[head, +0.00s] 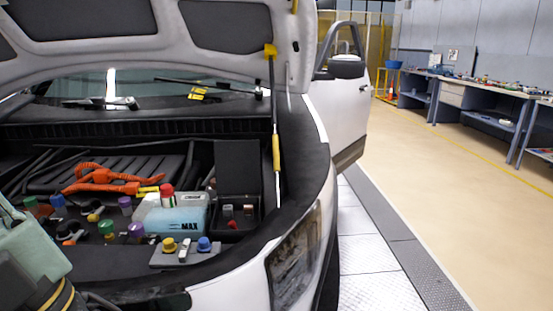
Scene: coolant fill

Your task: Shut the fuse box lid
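The fuse box (235,217) is at the right side of the engine bay, beside the coolant tank. Its dark lid (238,167) stands upright at the back of the box, so the box is open. Small red and grey fuses or relays show inside it. The fingertips of my gripper do not show in this view, and nothing is seen touching the lid.
The coolant tank (178,219), marked MAX, stands left of the box. A yellow-handled prop rod (276,150) rises just right of the box to the raised hood (230,52). Coloured caps and orange cables (105,180) fill the left. Open floor lies right of the car.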

